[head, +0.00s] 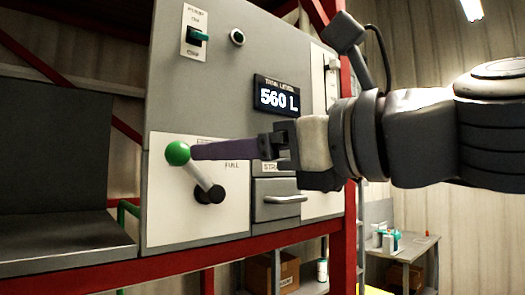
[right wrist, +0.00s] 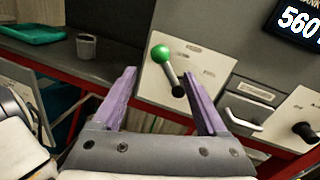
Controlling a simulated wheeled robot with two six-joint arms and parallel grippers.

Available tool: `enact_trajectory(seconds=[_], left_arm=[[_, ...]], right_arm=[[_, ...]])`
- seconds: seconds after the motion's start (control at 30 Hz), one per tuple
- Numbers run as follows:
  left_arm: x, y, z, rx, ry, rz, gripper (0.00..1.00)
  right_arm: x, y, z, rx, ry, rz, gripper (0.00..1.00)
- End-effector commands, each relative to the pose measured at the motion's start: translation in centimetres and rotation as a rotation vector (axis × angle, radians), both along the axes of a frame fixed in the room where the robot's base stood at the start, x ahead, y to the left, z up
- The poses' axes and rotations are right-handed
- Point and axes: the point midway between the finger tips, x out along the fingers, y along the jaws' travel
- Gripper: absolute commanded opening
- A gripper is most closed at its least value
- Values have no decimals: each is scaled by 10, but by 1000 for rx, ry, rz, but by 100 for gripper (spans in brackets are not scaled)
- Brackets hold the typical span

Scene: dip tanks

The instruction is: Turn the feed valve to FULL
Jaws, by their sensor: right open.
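The feed valve is a grey lever (head: 197,173) with a green ball knob (head: 177,153) on a white plate (head: 170,215). The lever leans up and left from its dark pivot (head: 209,192). The word FULL stands on the plate to the right of the lever. My right gripper (head: 194,152) comes in from the right, its purple fingers reaching to beside the knob. In the right wrist view the open fingers (right wrist: 159,80) lie apart on both sides of the line to the green knob (right wrist: 161,54); nothing is between them. Whether a fingertip touches the knob is unclear.
A display (head: 277,96) reads 560 L above the gripper. A teal switch (head: 198,36) sits higher on the panel. A drawer-like handle (head: 285,199) is right of the plate. The right wrist view shows a grey cup (right wrist: 86,46) and a green tray (right wrist: 32,33) at left.

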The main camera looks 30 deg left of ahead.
Motion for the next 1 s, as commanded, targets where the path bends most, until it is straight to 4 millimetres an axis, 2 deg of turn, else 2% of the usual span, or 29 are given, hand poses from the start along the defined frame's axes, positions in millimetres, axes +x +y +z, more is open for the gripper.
enact_trajectory(seconds=[0.1,0.3,0.5,0.7,0.93,1.0], left_arm=[[0,0,17,0,0,1,60],[0,0,27,0,0,1,60],[0,0,34,0,0,1,60],[0,0,35,0,0,1,60],[0,0,35,0,0,1,60],[0,0,35,0,0,1,60]], right_arm=[[3,20,3,-8,5,3,76],[11,58,0,-9,1,2,76],[17,85,-1,-8,-2,0,76],[19,95,-2,-6,-3,-2,76],[20,95,-2,-7,-4,-2,76],[20,95,-2,-8,-4,-2,49]])
